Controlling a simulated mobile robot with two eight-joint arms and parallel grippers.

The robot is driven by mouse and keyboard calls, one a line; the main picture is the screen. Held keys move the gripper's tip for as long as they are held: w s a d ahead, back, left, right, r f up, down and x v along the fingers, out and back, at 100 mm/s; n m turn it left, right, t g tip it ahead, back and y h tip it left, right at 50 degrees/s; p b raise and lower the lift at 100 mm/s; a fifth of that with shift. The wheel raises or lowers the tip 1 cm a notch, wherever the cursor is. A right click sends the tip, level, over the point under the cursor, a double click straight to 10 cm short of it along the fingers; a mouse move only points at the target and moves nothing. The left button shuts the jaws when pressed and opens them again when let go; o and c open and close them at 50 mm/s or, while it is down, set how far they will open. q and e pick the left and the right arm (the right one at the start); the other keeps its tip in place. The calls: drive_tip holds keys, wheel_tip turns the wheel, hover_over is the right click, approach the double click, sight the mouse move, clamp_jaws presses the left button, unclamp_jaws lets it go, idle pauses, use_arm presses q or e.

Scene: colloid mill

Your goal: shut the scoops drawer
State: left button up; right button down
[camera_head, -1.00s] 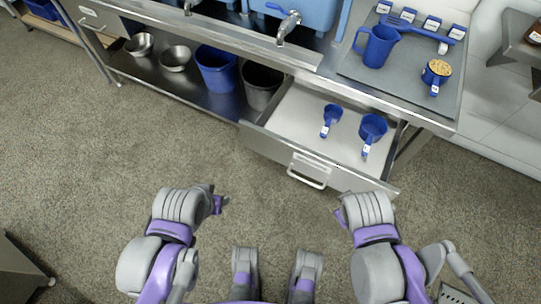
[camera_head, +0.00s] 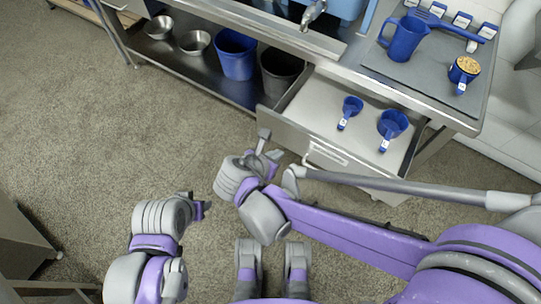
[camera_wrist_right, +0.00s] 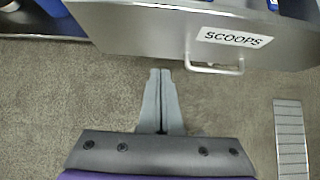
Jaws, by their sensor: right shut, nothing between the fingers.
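The scoops drawer (camera_head: 300,139) is pulled out from under the steel counter, with two blue scoops lying inside: a smaller one (camera_head: 350,111) and a larger one (camera_head: 391,127). Its front shows a "SCOOPS" label (camera_wrist_right: 234,37) and a bar handle (camera_wrist_right: 214,69) in the right wrist view. My right gripper (camera_head: 265,141) is in front of the drawer's left part, left of the handle. In the wrist view its fingers (camera_wrist_right: 160,75) are together and empty, apart from the drawer front. My left gripper (camera_head: 197,208) hangs over the floor at lower left; its fingers are too small to judge.
The counter holds a blue jug (camera_head: 403,39) and a filled scoop (camera_head: 463,71) on a grey mat. Below, a shelf carries a blue bucket (camera_head: 236,57), a dark bucket (camera_head: 281,70) and metal bowls. The carpet before the drawer is clear apart from my arms.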

sight(293, 140)
drive_tip(key=shift+w+d+f+b, duration=0.2)
drive_tip(key=shift+w+d+f, duration=0.35)
drive_tip(key=shift+w, duration=0.4)
drive_tip(key=shift+w+d+f+b, duration=0.15)
drive_tip(key=shift+w+d+f, duration=0.2)
drive_tip(key=shift+w+d, duration=0.45)
drive_tip(key=shift+w+d+f+b, duration=0.2)
drive_tip(key=shift+w+d+f, duration=0.3)
drive_tip(key=shift+w, duration=0.55)
drive_tip(key=w+d, duration=0.4)
drive_tip(key=w, duration=0.3)
drive_tip(key=w+d+b, duration=0.1)
drive_tip(key=w+d, duration=0.4)
drive_tip(key=w, duration=0.2)
drive_tip(key=w+d, duration=0.5)
drive_tip(key=w, duration=0.2)
drive_tip(key=shift+d+b, duration=0.15)
drive_tip(key=shift+b, duration=0.15)
drive_tip(key=shift+w+d+r, duration=0.1)
drive_tip(key=shift+w+d, duration=0.15)
drive_tip(key=shift+w, duration=0.15)
drive_tip(key=shift+r, duration=0.1)
drive_tip(key=shift+w+d, duration=0.1)
drive_tip(key=shift+d, duration=0.05)
